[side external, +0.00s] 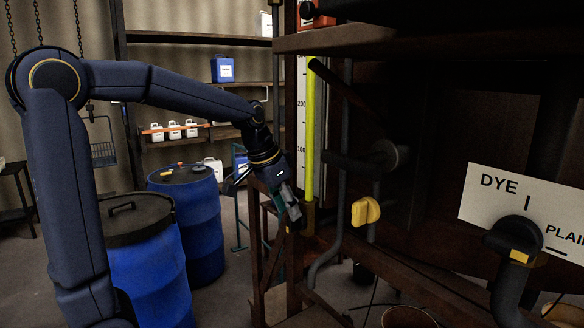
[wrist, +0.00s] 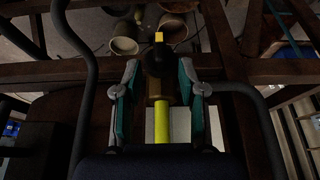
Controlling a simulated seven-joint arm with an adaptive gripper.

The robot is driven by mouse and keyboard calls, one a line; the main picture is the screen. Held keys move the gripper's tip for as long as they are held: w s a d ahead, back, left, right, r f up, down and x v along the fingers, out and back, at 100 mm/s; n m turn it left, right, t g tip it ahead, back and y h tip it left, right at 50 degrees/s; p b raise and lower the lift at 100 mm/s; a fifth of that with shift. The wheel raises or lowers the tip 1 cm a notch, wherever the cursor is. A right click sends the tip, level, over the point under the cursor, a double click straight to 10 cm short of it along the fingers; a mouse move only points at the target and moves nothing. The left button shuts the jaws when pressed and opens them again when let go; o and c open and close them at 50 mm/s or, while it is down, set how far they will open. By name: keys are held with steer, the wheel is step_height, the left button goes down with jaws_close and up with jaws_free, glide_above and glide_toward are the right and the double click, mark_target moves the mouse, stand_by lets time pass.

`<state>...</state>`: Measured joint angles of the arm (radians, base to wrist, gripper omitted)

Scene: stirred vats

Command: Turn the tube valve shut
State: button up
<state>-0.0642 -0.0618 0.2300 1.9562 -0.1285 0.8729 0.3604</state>
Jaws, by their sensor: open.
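The upright yellow-green tube (side external: 310,130) stands beside a numbered white scale, with a brass-coloured fitting (side external: 309,218) at its foot. A yellow handle (side external: 366,211) shows to the right of the tube in the side view. In the wrist view a small yellow-tipped part (wrist: 158,37) lies beyond the brass fitting (wrist: 155,88); I cannot tell if it is the same handle. My gripper (side external: 291,212) points down just left of the tube's lower end. In the wrist view its fingers (wrist: 159,75) are apart, either side of the fitting and tube in the picture, with no grip visible.
A dark pipe (side external: 325,268) bends below the tube. A second valve with a black hub and yellow mark (side external: 519,255) stands by the DYE/PLAIN sign (side external: 485,198). Blue drums (side external: 190,215) stand left. Buckets (wrist: 124,38) sit on the floor below wooden beams.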

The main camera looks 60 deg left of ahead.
steer(key=shift+x, duration=1)
steer(key=shift+c, duration=0.2)
jaws_close()
